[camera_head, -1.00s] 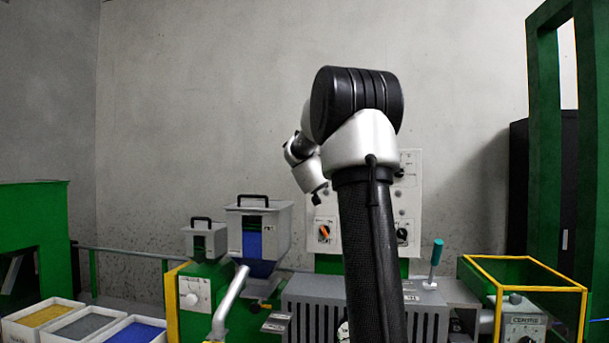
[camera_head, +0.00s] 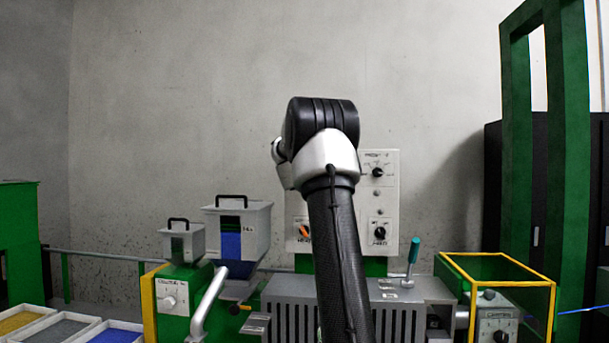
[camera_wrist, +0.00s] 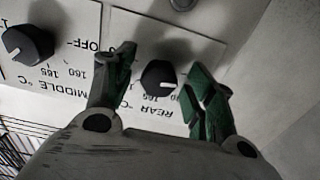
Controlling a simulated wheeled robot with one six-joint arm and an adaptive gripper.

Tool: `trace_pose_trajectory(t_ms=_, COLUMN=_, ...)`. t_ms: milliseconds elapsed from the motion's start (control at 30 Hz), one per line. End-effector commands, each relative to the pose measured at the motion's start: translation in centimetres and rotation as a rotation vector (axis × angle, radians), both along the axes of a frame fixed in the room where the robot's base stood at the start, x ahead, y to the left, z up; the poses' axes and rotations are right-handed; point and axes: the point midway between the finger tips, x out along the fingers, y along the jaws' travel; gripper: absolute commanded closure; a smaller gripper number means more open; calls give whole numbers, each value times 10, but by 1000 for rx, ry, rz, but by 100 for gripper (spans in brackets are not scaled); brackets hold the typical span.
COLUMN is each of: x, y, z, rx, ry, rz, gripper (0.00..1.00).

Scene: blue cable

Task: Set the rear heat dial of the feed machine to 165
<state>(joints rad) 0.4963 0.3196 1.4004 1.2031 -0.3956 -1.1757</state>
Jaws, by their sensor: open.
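In the wrist view the panel appears upside down. The rear heat dial (camera_wrist: 158,78) is a black round knob with a white mark, above the print "REAR °C". The mark seems to point to the lower right; the numbers around it are partly hidden, so its reading cannot be told. My gripper (camera_wrist: 161,62) is open, its green-padded fingers on either side of this knob. Whether they touch it cannot be told. The middle dial (camera_wrist: 28,44) is a similar knob at the left, with 160 and 165 printed near it. In the head view my arm hides the gripper.
In the head view a white control panel (camera_head: 392,205) with several knobs stands behind my arm. A grey slotted housing (camera_head: 412,290) with a teal-handled lever (camera_head: 413,252) is below. A yellow-edged green box (camera_head: 497,268) is right; a hopper with blue material (camera_head: 240,230) is left.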

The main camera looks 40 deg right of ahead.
Motion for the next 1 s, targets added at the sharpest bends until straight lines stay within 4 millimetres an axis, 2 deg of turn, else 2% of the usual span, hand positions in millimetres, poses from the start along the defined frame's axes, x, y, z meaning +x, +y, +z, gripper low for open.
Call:
trace_pose_trajectory(t_ms=100, x=0, y=0, z=0, rx=0, ry=0, rz=0, gripper=45)
trace_pose_trajectory(t_ms=367, x=0, y=0, z=0, rx=0, ry=0, rz=0, gripper=91)
trace_pose_trajectory(t_ms=700, x=0, y=0, z=0, rx=25, ry=-29, rz=0, gripper=91)
trace_pose_trajectory(t_ms=1000, x=0, y=1, z=0, rx=146, ry=-171, rz=0, gripper=91)
